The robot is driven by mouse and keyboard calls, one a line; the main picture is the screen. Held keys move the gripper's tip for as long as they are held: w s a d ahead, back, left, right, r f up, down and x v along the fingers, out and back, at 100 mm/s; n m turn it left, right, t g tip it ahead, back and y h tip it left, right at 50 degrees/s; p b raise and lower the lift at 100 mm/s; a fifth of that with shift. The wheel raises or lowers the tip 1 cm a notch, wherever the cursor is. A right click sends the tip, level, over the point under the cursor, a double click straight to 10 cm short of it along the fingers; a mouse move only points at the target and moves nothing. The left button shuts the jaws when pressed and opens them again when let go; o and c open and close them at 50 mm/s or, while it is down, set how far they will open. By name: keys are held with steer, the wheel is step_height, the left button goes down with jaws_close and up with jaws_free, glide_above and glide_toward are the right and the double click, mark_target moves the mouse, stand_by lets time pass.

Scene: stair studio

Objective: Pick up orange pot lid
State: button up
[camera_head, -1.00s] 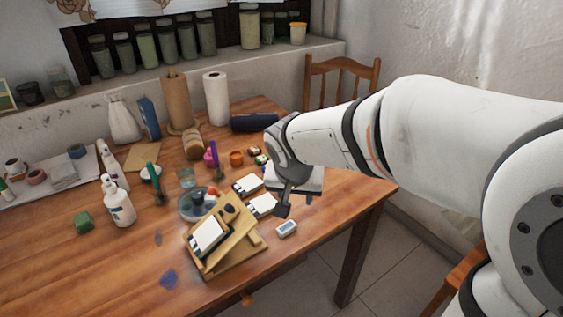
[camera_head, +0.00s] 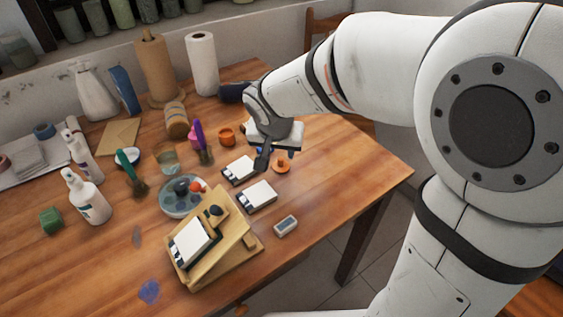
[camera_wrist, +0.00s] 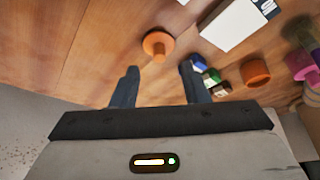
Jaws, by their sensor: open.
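The orange pot lid (camera_head: 281,164) lies on the wooden table, a flat disc with a round knob on top. It also shows in the wrist view (camera_wrist: 158,45), beyond my fingertips and roughly between them. My gripper (camera_wrist: 160,72) is open and empty, its two dark fingers apart and not touching the lid. In the head view my gripper (camera_head: 282,152) hangs over the table just above the lid. An orange pot (camera_head: 227,136) stands to the left of the lid; in the wrist view the pot (camera_wrist: 255,72) is at the right.
White-faced cards or boxes (camera_head: 257,196) lie left of the lid. Small bottles (camera_wrist: 205,75) lie near my right finger in the wrist view. A wooden stand (camera_head: 213,250) and a small grey device (camera_head: 286,226) are near the front edge. The table's right part is clear.

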mark_target(281, 160)
steer(key=b+x, duration=0.1)
steer(key=x, duration=0.4)
steer(key=shift+f, duration=0.25)
jaws_close()
